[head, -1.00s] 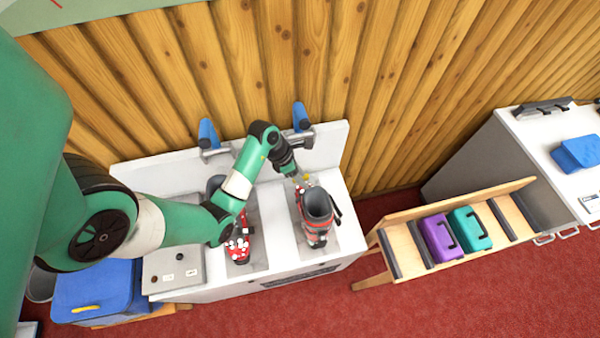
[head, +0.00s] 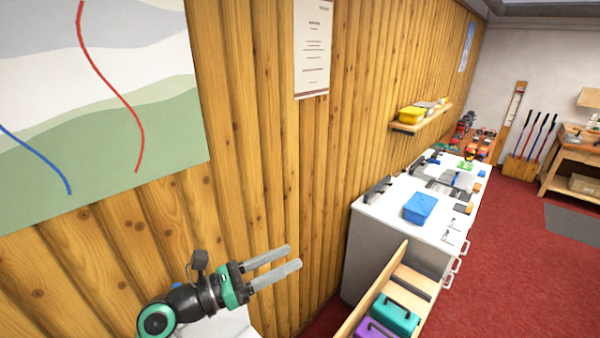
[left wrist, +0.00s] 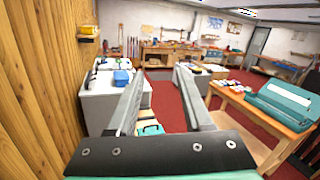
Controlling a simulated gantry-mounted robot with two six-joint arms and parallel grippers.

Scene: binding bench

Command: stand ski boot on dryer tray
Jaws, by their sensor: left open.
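My left gripper (head: 294,257) points right in front of the plank wall in the head view. Its two grey fingers are parallel and apart, with nothing between them. In the left wrist view the fingers (left wrist: 163,80) are also spread and empty, facing out into the room. Only a white edge, probably the top of the dryer (head: 228,326), shows at the bottom of the head view. The ski boots and the dryer's trays are out of sight in both current views. My right gripper is not in view.
A wooden rack (head: 372,292) holds a purple case (head: 372,329) and a teal case (head: 394,316). Behind it stands a white bench (head: 385,215) with a blue box (head: 420,207). In the left wrist view a wooden table (left wrist: 257,117) stands right. Red carpet lies between.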

